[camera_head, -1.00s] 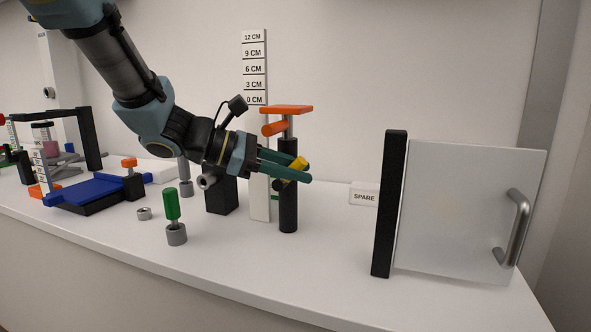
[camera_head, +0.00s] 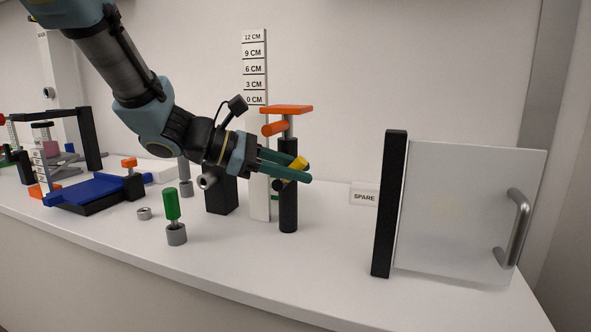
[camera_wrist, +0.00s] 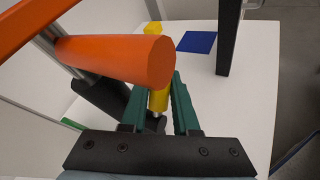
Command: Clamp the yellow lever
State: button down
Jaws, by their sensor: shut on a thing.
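The yellow lever (camera_head: 299,163) sticks out from the upper part of a black post (camera_head: 288,205). My gripper (camera_head: 290,168) has its green fingers around the lever and is shut on it. In the wrist view the yellow lever (camera_wrist: 158,100) lies between the two green fingers (camera_wrist: 160,105). An orange bar (camera_wrist: 120,60) hangs over it in that view and hides part of the fingers and lever. The orange cylinder (camera_head: 275,128) and the flat orange plate (camera_head: 287,109) sit above my gripper on the post's grey rod.
A height scale (camera_head: 255,70) stands behind the post. A black upright (camera_head: 390,205) and a white door panel (camera_head: 460,205) with a grey handle stand to the right. A green-handled peg (camera_head: 172,205) and a blue platform (camera_head: 90,190) are to the left. The front of the counter is clear.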

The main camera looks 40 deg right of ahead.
jog(key=shift+w+a+f+g+h+b, duration=0.1)
jog(key=shift+w+f+g+h+b, duration=0.15)
jog(key=shift+b, duration=0.4)
jog(key=shift+a+r+n+g+h+b, duration=0.15)
jog(key=shift+n+g+h+b, duration=0.1)
jog(key=shift+n+b, duration=0.2)
jog(key=shift+w+r+h+b, duration=0.15)
jog(key=shift+r+h+b, duration=0.15)
jog(key=shift+r+h, duration=0.2)
jog(key=c, duration=0.9)
grip_release()
jog(key=shift+c, duration=0.2)
jog(key=shift+a, duration=0.1)
jog(key=v, duration=1)
jog(key=shift+w+a+b, duration=0.3)
jog(key=shift+w+b, duration=0.05)
jog(key=shift+b, duration=0.1)
